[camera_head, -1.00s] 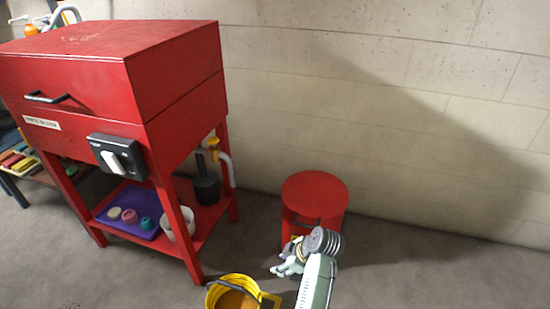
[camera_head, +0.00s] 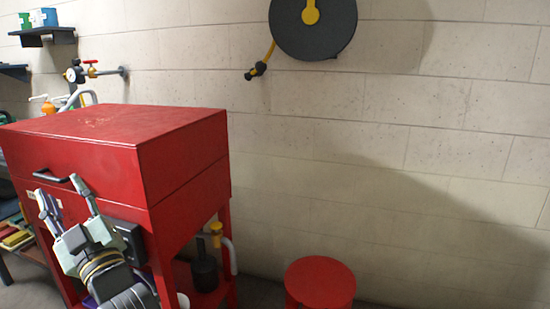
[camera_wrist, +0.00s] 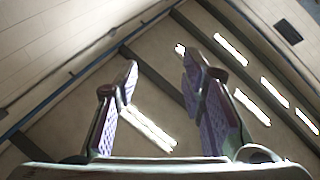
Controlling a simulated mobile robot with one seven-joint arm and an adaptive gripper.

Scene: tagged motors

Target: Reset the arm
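My gripper (camera_head: 62,205) is raised in the lower left of the head view, in front of the red cabinet. Its two fingers point up and stand apart, with nothing between them. In the wrist view my gripper (camera_wrist: 158,80) also shows its two padded fingers spread and empty. Behind them is a ceiling with bright light strips. My gripper hides part of the cabinet's front and of its black switch box.
The red cabinet (camera_head: 180,150) stands at the left on legs with a lower shelf. A red stool (camera_head: 320,280) stands right of it. A black hose reel (camera_head: 313,25) hangs on the wall. Wall shelves (camera_head: 48,36) are at upper left. The space right of the stool looks clear.

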